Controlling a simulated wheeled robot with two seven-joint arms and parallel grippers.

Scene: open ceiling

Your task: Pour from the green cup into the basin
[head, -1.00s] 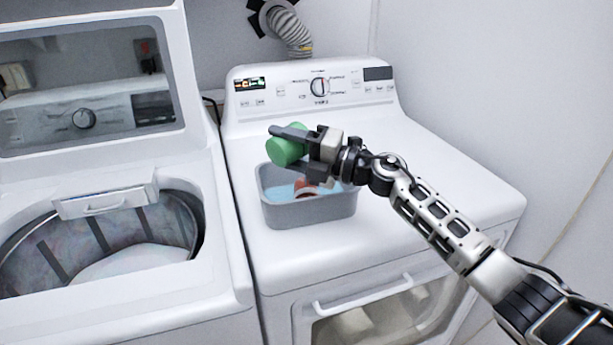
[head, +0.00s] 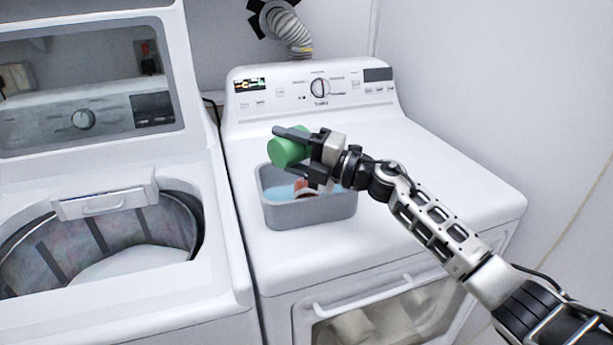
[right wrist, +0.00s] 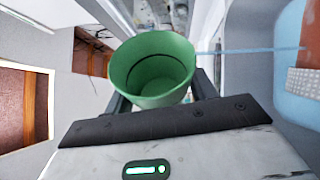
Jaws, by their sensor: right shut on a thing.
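The green cup (head: 287,152) is tipped on its side above the grey basin (head: 310,213). My right gripper (head: 292,154) is shut around the cup, one finger above it and one below. In the right wrist view the cup (right wrist: 155,80) shows its open mouth, and I see no contents inside. A thin pale-blue streak (right wrist: 245,51) runs from beside the cup's rim toward the basin; it looks like a thin stream, but I cannot be sure. The basin holds blue liquid (head: 283,191) and a reddish-brown thing (head: 304,188), partly hidden by the gripper. My left gripper is not in view.
The basin stands on a white dryer (head: 400,215) with a control panel (head: 320,88) behind it. The dryer top right of the basin is clear, under my right arm. A washer (head: 205,285) with its lid up and drum (head: 100,235) open stands at left.

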